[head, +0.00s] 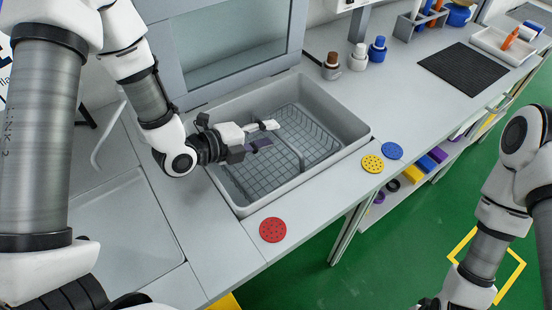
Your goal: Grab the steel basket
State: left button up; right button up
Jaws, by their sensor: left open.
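The steel basket (318,142) is a wire mesh basket lying inside a grey sink basin (352,122). A thin handle (293,150) arches across its middle. My left gripper (266,136) reaches in from the left over the basket. Its two fingers are apart, with nothing seen between them, and point toward the handle. Whether a finger touches the wire I cannot tell. The gripper and wrist hide part of the basket's left side. My right arm is at the lower right, away from the counter, and its fingers are out of the picture.
Red (272,230), yellow (372,164) and blue (392,151) perforated discs lie along the counter's front edge. Several capped bottles (358,57) stand behind the basin. A raised glazed panel (238,45) stands close behind it. A black mat (463,68) lies further right.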

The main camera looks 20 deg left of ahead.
aim_at(274, 133)
pick_arm(q)
jog(key=x, duration=0.3)
jog(key=shift+w+d+f, duration=0.1)
jog(key=shift+w+d, duration=0.1)
jog(key=shift+w, duration=0.05)
jog(key=shift+s+a, duration=0.1)
grip_shut()
